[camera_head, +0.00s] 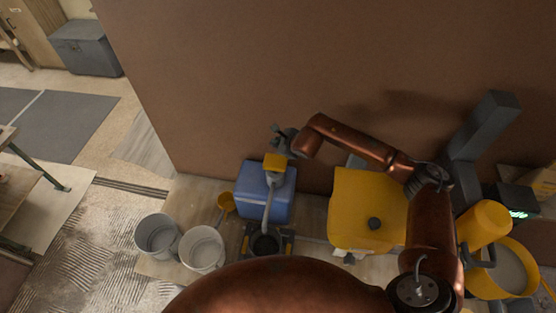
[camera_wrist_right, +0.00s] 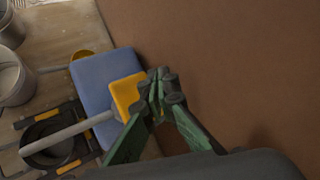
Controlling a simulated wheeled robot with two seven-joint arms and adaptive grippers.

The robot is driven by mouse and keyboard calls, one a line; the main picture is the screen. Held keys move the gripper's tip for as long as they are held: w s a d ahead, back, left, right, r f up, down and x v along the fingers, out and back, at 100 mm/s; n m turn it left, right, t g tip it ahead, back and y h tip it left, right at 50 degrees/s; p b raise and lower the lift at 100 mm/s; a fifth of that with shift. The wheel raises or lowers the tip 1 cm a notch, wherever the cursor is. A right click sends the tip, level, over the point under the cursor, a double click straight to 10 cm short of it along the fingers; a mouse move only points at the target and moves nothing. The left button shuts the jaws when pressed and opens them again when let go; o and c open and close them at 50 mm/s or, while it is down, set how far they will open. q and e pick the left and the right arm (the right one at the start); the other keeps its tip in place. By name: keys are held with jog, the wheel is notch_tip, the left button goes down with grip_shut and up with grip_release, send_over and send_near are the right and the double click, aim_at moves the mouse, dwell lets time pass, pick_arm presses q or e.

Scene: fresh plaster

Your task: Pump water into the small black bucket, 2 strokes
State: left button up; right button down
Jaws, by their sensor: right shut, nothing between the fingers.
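The small black bucket (camera_head: 249,235) stands on the floor board in front of a blue water container (camera_head: 250,200). On the container sits a pump with a yellow head (camera_head: 275,160). Its grey spout (camera_head: 268,205) reaches down over the bucket. In the wrist view the bucket (camera_wrist_right: 24,146), spout (camera_wrist_right: 85,126), yellow head (camera_wrist_right: 125,95) and blue container (camera_wrist_right: 95,70) show at left. My right gripper (camera_head: 280,138) is shut and empty, close beside the pump head on the wall side. In the wrist view its fingertips (camera_wrist_right: 158,80) lie at the head's edge; contact cannot be told. My left gripper is out of view.
Two pale buckets (camera_head: 203,248) (camera_head: 157,236) stand left of the black bucket. A yellow scoop-like item (camera_head: 226,204) lies left of the container. A large yellow box (camera_head: 362,212) and a yellow tub (camera_head: 490,283) stand right. The brown wall (camera_head: 230,80) rises behind.

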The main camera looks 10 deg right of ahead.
dwell(0.4)
jog(key=b, duration=0.4)
send_near(272, 157)
jog(key=x, duration=0.4)
jog(key=shift+w+a+r, duration=0.15)
jog(key=shift+w+r, duration=0.05)
jog(key=shift+w, duration=0.35)
jog(key=shift+f+b, duration=0.3)
dwell(0.4)
jog(key=shift+f+b, duration=0.35)
jog(key=shift+b, duration=0.4)
jog(key=shift+f, duration=0.15)
